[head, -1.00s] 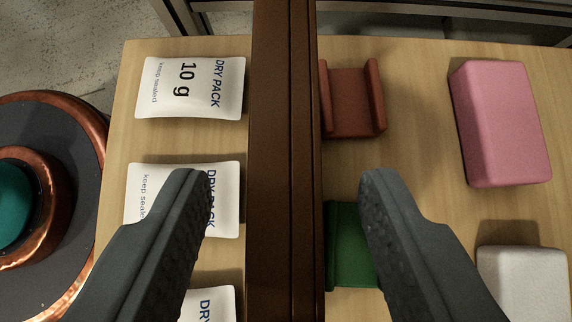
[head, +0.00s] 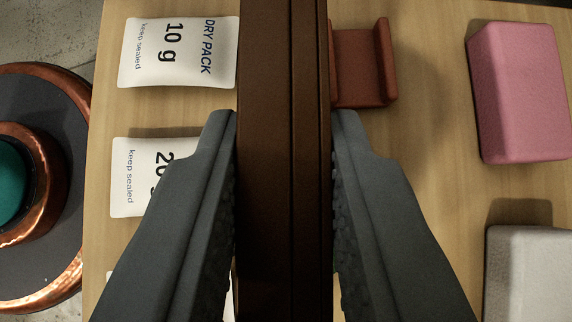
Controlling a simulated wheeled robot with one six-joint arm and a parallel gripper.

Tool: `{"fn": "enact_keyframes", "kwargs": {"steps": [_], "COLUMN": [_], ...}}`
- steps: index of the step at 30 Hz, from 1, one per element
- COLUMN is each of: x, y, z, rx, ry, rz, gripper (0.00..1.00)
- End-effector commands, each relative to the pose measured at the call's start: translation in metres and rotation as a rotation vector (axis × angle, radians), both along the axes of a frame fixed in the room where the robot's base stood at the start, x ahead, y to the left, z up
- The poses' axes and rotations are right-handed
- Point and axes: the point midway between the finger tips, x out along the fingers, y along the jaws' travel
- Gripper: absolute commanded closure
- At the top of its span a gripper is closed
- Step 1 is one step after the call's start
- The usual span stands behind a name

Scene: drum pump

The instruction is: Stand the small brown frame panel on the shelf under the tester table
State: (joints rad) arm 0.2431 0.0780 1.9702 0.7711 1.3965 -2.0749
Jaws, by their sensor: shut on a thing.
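The brown frame panel (head: 285,150) stands on edge and runs from the top to the bottom of the head view, seen edge-on. My gripper (head: 285,118) is shut on it, with one dark finger pressed to each side. The panel is over or on a light wooden surface (head: 430,200); its lower edge is hidden, so I cannot tell whether it touches the wood. The shelf under the tester table cannot be made out.
White dry packs (head: 178,52) lie left of the panel. A red-brown cradle (head: 362,65) is just to its right. A pink block (head: 518,92) and a whitish block (head: 528,272) sit further right. A copper-rimmed round part with a teal centre (head: 12,182) is at the left.

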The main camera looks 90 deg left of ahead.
Motion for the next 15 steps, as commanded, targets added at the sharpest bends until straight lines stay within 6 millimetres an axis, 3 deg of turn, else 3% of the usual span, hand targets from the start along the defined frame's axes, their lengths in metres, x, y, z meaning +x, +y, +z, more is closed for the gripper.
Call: {"fn": "enact_keyframes", "kwargs": {"steps": [5, 15], "x": [0.001, 0.000], "y": [0.000, 0.000], "z": [0.018, 0.078], "rx": [-0.001, -0.001], "ry": [-0.004, -0.003], "rz": [0.000, 0.000], "gripper": [1.00, 1.00]}}
